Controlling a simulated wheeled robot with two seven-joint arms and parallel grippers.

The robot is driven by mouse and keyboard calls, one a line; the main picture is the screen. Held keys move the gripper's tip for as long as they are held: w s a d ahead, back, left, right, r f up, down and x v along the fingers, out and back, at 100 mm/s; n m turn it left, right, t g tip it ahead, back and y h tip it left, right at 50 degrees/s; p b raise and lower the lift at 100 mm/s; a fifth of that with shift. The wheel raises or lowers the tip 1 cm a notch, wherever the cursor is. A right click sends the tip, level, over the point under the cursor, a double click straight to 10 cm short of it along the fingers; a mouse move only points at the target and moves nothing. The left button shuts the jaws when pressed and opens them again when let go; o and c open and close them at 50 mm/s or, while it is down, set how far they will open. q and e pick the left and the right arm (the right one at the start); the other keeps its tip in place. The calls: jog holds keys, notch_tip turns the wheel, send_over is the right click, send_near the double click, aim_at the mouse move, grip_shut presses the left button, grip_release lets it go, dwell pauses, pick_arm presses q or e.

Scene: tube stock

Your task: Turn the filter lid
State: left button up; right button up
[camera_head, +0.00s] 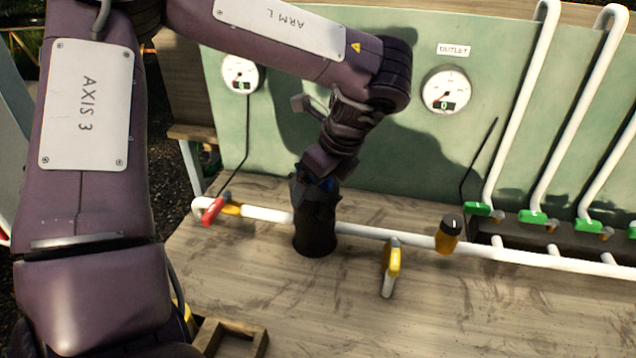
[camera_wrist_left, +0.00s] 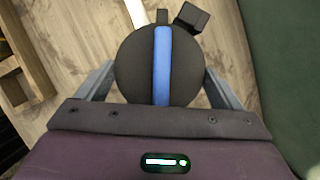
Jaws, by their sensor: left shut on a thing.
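The filter is a black upright cylinder (camera_head: 315,228) on the white pipe, standing on the wooden bench. Its round black lid (camera_wrist_left: 135,72) with a blue bar (camera_wrist_left: 162,68) across the top fills the middle of the left wrist view. My left gripper (camera_head: 318,182) reaches down onto the filter from above. Its two fingers lie on either side of the lid in the wrist view, and it is shut on the lid. The gripper hides most of the lid in the head view. My right gripper is not in view.
A red-handled valve (camera_head: 213,211) sits on the pipe to the left, and a yellow-handled valve (camera_head: 393,258) and an orange-and-black fitting (camera_head: 447,236) to the right. Two gauges (camera_head: 240,73) (camera_head: 446,90) hang on the green panel (camera_head: 420,150). Green-handled valves (camera_head: 532,216) stand far right.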

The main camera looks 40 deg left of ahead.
pick_arm(q)
jog(key=shift+w+n+g, duration=0.1)
jog(key=shift+n+g, duration=0.3)
jog(key=shift+n, duration=0.7)
jog(key=shift+a+n, duration=0.1)
jog(key=shift+n, duration=0.3)
jog(key=shift+r+n+g+p, duration=0.15)
jog(key=shift+n+g+p, duration=0.15)
jog(key=shift+p, duration=0.1)
jog(key=shift+w+n+g+h+p, duration=0.15)
jog(key=shift+n+g+h+p, duration=0.15)
jog(key=shift+n+p, duration=0.85)
jog(key=o, duration=0.8)
jog(key=shift+f, duration=0.2)
jog(key=shift+o, duration=0.2)
